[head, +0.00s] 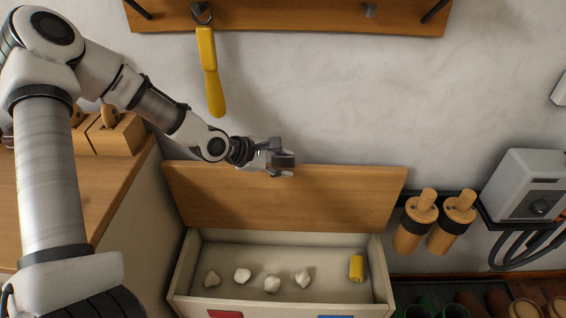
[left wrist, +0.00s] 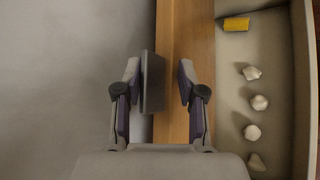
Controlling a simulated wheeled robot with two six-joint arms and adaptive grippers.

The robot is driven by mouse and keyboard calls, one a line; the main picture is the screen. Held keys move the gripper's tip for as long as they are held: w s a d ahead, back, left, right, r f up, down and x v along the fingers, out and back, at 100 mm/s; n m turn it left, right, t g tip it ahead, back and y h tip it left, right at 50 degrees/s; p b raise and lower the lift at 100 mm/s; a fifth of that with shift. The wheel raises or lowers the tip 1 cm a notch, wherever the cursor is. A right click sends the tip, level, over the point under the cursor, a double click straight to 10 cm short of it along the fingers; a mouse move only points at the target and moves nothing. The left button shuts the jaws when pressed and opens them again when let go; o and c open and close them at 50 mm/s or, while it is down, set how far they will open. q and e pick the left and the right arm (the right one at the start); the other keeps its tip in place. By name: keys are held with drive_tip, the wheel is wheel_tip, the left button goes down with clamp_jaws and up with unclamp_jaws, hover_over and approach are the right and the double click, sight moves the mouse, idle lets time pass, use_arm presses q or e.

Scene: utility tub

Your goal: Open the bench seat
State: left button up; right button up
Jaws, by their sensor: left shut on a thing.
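The bench seat is a pale box with a wooden lid (head: 290,199). The lid is raised, leaning up near the wall, and the storage space (head: 225,258) below is uncovered. My left gripper (head: 281,160) is at the lid's upper edge, shut on its dark grey handle. In the left wrist view, the gripper (left wrist: 158,78) has its fingers on either side of the dark grey handle (left wrist: 152,90) and the wooden lid (left wrist: 190,35). The fingers hide part of the handle. My right gripper is not in view.
A yellow-handled tool (head: 209,70) hangs above left of the lid. A wooden counter (head: 85,190) stands at left. Wooden cylinders (head: 416,222) and a grey box (head: 528,185) are on the right.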

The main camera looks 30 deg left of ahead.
use_arm(q)
wheel_tip(320, 180, up, 10)
drive_tip(key=shift+f, duration=0.1)
idle(0.5)
